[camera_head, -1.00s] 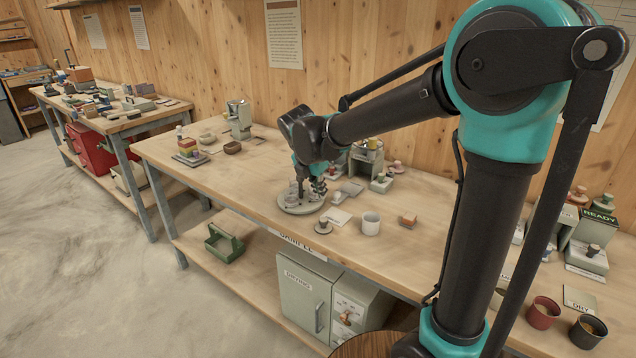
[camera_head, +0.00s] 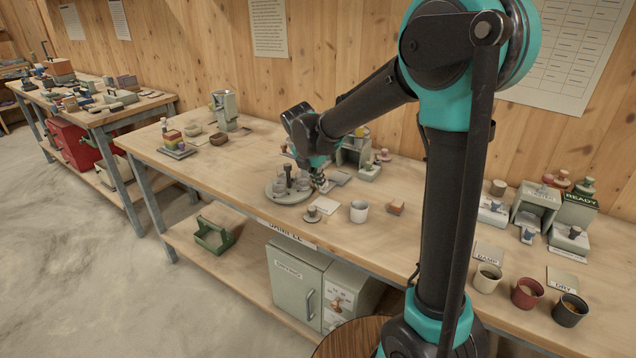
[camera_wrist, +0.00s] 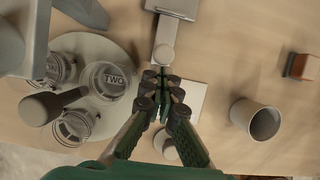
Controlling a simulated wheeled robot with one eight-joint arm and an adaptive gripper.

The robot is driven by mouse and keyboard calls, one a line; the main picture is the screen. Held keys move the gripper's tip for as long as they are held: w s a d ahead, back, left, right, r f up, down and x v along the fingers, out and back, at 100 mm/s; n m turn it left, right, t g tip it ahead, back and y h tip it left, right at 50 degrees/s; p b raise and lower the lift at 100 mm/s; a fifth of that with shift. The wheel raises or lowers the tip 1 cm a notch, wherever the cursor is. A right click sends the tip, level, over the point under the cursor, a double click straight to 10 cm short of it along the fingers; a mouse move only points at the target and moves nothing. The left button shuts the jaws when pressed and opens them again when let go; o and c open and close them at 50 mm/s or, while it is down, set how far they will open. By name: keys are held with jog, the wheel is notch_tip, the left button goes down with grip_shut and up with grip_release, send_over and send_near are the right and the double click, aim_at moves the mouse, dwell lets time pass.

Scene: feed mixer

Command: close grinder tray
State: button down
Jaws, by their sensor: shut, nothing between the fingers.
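A grey-green upright machine (camera_head: 224,108), which looks like the grinder, stands at the far left of the bench. I cannot make out whether its tray is open. My gripper (camera_head: 322,184) is low over the bench, well to the right of that machine. In the wrist view, my gripper (camera_wrist: 166,88) has its fingers together with nothing between them. A flat grey piece with a rounded end (camera_wrist: 165,52) lies just beyond the fingertips; I cannot tell if it is the tray.
A round turntable with jars (camera_head: 289,192) is beside my gripper on its left. A white cup (camera_head: 359,211), a small brown block (camera_head: 397,206) and a round knobbed piece (camera_head: 312,214) are nearby. A grey stand (camera_head: 354,152) is behind.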

send_over(339, 176)
jog(key=s+a, duration=0.1)
jog(key=s, duration=0.1)
jog(key=shift+a, duration=0.1)
